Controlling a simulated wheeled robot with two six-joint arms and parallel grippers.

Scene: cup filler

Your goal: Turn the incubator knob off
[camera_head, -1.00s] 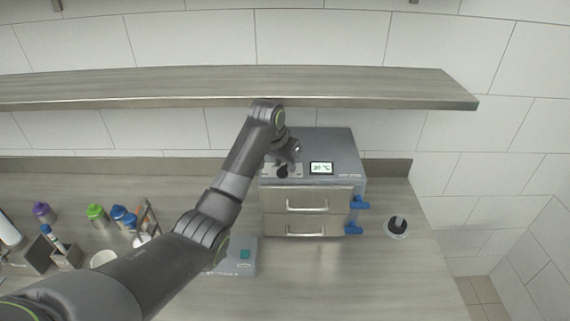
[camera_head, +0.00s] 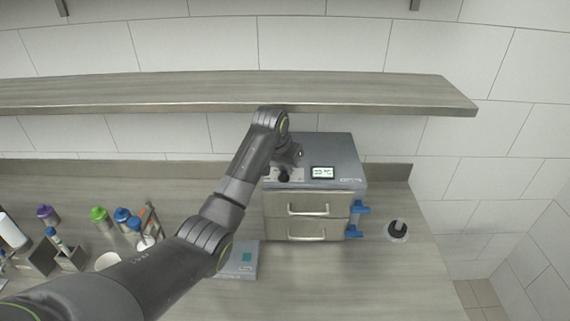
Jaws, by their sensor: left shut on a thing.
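The incubator (camera_head: 345,155) is a grey box with two metal drawers on the counter, below the shelf. Its display (camera_head: 322,172) is lit and shows a temperature. The dark knob (camera_head: 284,177) sits on a light panel left of the display, partly hidden by my gripper. My left gripper (camera_head: 285,168) reaches in from the left above the panel and is shut on the knob; its fingertips are small and hard to make out. The knob's exact angle cannot be read. My right gripper is not in view.
The shelf (camera_head: 380,92) runs close behind and above my left arm. Blue latches (camera_head: 360,208) stick out at the incubator's right side. A dark-topped container (camera_head: 398,229) stands further right. Bottles (camera_head: 100,217) and racks stand at the left. The counter's front right is clear.

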